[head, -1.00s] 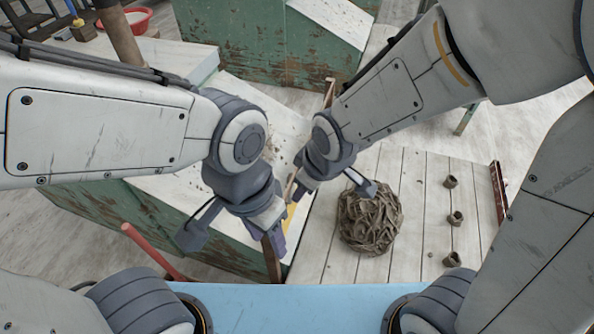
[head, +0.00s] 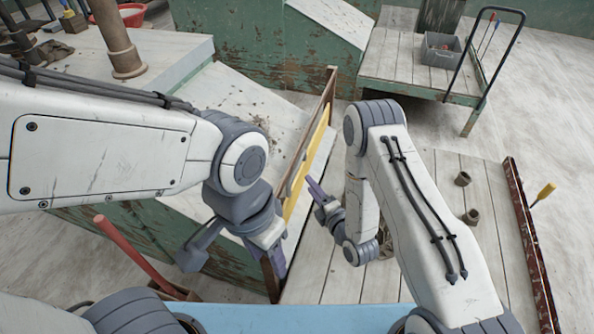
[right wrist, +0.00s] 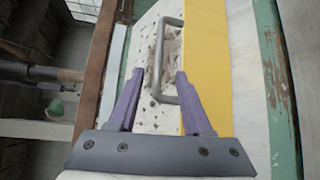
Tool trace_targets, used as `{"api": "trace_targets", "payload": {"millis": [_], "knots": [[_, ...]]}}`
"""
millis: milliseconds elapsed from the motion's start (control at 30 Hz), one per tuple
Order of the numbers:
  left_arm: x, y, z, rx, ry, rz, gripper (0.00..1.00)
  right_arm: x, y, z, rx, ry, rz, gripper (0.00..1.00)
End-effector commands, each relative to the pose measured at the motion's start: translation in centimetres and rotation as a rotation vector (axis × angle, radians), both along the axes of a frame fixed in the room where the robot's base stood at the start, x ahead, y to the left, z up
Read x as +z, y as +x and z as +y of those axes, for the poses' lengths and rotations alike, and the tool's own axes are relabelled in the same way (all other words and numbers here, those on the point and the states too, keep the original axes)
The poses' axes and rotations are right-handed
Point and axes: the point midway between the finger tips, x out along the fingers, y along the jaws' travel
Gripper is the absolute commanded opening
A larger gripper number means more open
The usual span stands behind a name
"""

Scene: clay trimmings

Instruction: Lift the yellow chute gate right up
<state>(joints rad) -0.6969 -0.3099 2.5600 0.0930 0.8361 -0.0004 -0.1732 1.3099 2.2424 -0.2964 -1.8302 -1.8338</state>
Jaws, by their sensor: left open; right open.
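The yellow chute gate (head: 322,128) stands in a brown frame at the lower end of the pale chute in the head view. In the right wrist view its yellow panel (right wrist: 205,60) fills the upper middle, with a grey loop handle (right wrist: 157,58) at its left edge. My right gripper (head: 314,187) is open, just right of the gate in the head view. In the right wrist view its purple fingertips (right wrist: 158,76) lie either side of the handle bar; contact cannot be told. My left gripper (head: 277,258) is open by the frame's near end, its fingertips partly hidden.
A plank table (head: 448,200) with small clay cups (head: 463,179) lies right of the gate. My right arm mostly hides a clay lump there. A cart (head: 400,75) with a grey bin stands behind. A red handle (head: 140,255) leans at the left.

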Motion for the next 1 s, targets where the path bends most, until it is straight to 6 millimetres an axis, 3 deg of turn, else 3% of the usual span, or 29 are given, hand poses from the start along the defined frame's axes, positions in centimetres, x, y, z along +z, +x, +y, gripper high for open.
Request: {"api": "trace_targets", "payload": {"millis": [533, 967, 1000], "knots": [[-0.8, 0.0, 0.0, 0.0, 0.0, 0.0, 0.49, -1.2, 7.8, 3.9, 0.001, 0.0, -0.004, 0.5], [-0.8, 0.0, 0.0, 0.0, 0.0, 0.0, 0.49, -1.3, 9.0, 4.5, 0.0, 0.0, -0.001, 0.5], [-0.8, 0.0, 0.0, 0.0, 0.0, 0.0, 0.49, -1.3, 9.0, 4.5, 0.0, 0.0, -0.001, 0.46]]}}
